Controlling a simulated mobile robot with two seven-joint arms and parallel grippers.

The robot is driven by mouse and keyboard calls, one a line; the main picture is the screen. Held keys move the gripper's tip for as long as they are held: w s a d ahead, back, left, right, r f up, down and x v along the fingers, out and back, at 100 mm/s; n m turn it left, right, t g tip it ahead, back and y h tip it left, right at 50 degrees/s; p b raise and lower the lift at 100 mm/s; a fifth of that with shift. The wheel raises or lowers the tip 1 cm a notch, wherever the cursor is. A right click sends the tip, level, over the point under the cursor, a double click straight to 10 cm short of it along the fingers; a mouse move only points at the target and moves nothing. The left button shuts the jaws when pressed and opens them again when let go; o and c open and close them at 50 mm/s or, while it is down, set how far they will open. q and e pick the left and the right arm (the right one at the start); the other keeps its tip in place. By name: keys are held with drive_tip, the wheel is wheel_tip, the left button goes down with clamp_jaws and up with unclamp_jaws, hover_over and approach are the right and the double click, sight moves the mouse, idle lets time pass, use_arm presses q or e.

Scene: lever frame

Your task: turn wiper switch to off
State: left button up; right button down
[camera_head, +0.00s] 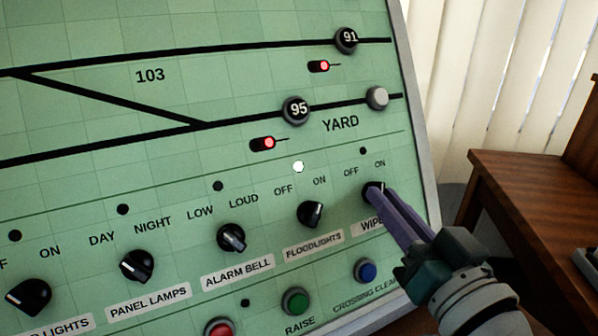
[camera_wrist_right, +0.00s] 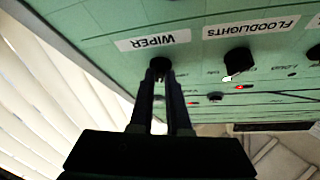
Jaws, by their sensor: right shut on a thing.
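The wiper switch (camera_head: 371,190) is a black knob at the right of the lower row on the green panel (camera_head: 215,70). OFF and ON are printed above it, and the small lamp (camera_head: 363,151) over it is dark. My right gripper (camera_head: 376,195) is shut on this knob, its purple fingers covering much of it and part of the WIPER label. The right wrist view shows the black knob (camera_wrist_right: 160,64) between the fingertips, below the WIPER label (camera_wrist_right: 160,40). Which way its pointer faces is hidden. My left gripper is not in view.
The floodlights knob (camera_head: 311,213) sits just left of the wiper switch, with a lit white lamp (camera_head: 298,166) above. A blue button (camera_head: 365,270) and a green button (camera_head: 295,302) lie below. A wooden desk (camera_head: 520,205) stands to the right.

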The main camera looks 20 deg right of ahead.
drive_tip(key=n+y, duration=0.1)
drive_tip(key=n, duration=0.1)
drive_tip(key=n+y, duration=0.1)
drive_tip(key=n, duration=0.1)
drive_tip(key=shift+d+y, duration=0.2)
drive_tip(key=shift+y, duration=0.1)
drive_tip(key=n+y, duration=0.2)
drive_tip(key=n, duration=0.2)
drive_tip(key=shift+d+y, duration=0.15)
drive_tip(key=shift+y, duration=0.15)
drive_tip(key=n+y, duration=0.1)
drive_tip(key=n, duration=0.1)
drive_tip(key=n+g+y, duration=0.1)
drive_tip(key=n, duration=0.1)
drive_tip(key=n+y, duration=0.1)
drive_tip(key=n, duration=0.1)
drive_tip(key=shift+d+r+n+g, duration=0.1)
drive_tip(key=shift+d+n+g, duration=0.2)
drive_tip(key=shift+g, duration=0.1)
drive_tip(key=shift+n+y, duration=0.3)
drive_tip(key=shift+y, duration=0.1)
drive_tip(key=c, duration=0.9)
unclamp_jaws()
drive_tip(key=p+v, duration=0.1)
drive_tip(key=v, duration=0.8)
drive_tip(key=shift+s+d, duration=0.1)
drive_tip(key=shift+s, duration=0.3)
